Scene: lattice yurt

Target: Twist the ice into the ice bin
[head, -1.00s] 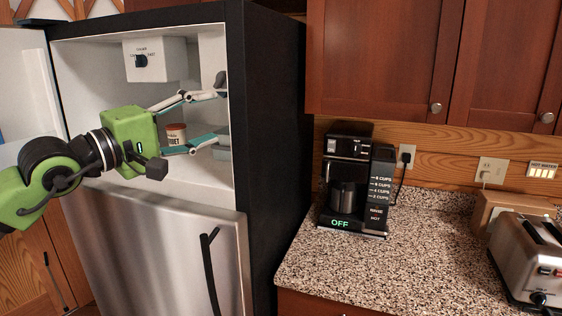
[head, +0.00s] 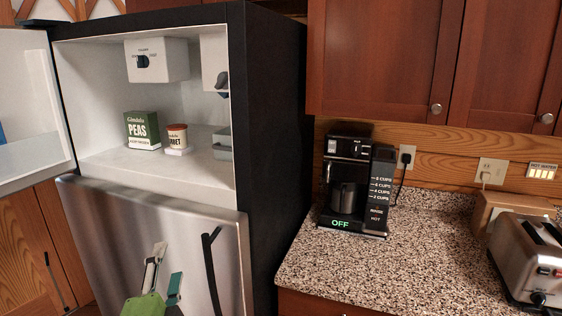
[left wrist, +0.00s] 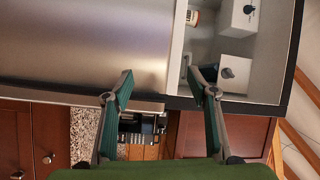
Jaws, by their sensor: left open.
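A white housing (head: 212,55) with a dark knob (head: 222,83) sits at the upper right inside the open freezer. It also shows in the left wrist view (left wrist: 247,74). Below it on the freezer floor is a grey-teal bin (head: 222,150), partly hidden by the freezer's right wall; I cannot see any ice in it. My left gripper (head: 167,268) is open and empty, low in front of the steel lower door, well below the bin and knob. In the left wrist view its two fingers (left wrist: 161,86) are spread apart. My right gripper is not in view.
A white control box (head: 157,60) with a dial hangs at the freezer's back. A green peas box (head: 141,130) and a small tub (head: 177,137) stand inside. The freezer door (head: 30,120) is open at left. A coffee maker (head: 350,185) and toaster (head: 535,255) stand on the counter.

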